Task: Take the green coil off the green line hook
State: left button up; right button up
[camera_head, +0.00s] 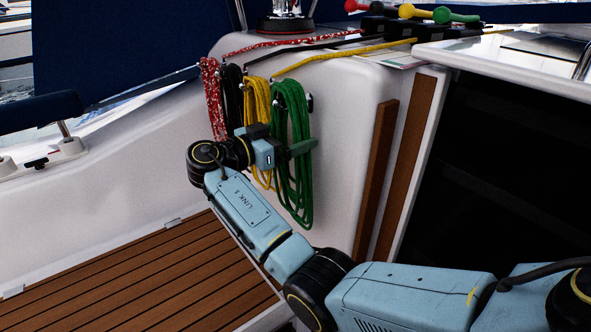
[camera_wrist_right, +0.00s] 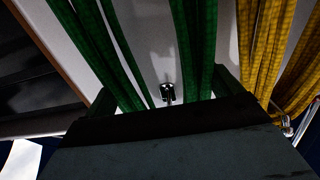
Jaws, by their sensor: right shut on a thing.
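The green coil (camera_head: 293,188) hangs in long loops against the white cockpit wall, right of the yellow coil. My right gripper (camera_head: 288,150) is across its upper half, shut on the green strands. In the right wrist view the green coil (camera_wrist_right: 201,40) runs down in bundles to the gripper, whose dark body fills the lower middle. A small metal hook (camera_wrist_right: 168,92) shows in the gap between the green strands. A dark fitting (camera_head: 309,103) sits on the wall beside the coil's upper right. I cannot tell whether the coil's top bears on a hook. My left gripper is not in view.
The yellow coil (camera_head: 257,105) hangs close on the left, partly behind my right gripper. The black coil (camera_head: 232,95) and red coil (camera_head: 212,95) hang farther left. Wooden strips (camera_head: 375,175) and a dark opening stand right. Teak slats (camera_head: 150,285) lie below.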

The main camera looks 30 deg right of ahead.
jog(key=a+b, duration=0.2)
jog(key=a, duration=0.5)
jog(key=shift+s+r, duration=0.2)
jog(key=shift+s, duration=0.1)
dwell(0.3)
jog(key=shift+a, duration=0.1)
jog(key=a+b, duration=0.3)
jog(key=a, duration=0.4)
jog(key=shift+s+b, duration=0.25)
jog(key=shift+b, duration=0.1)
dwell(0.5)
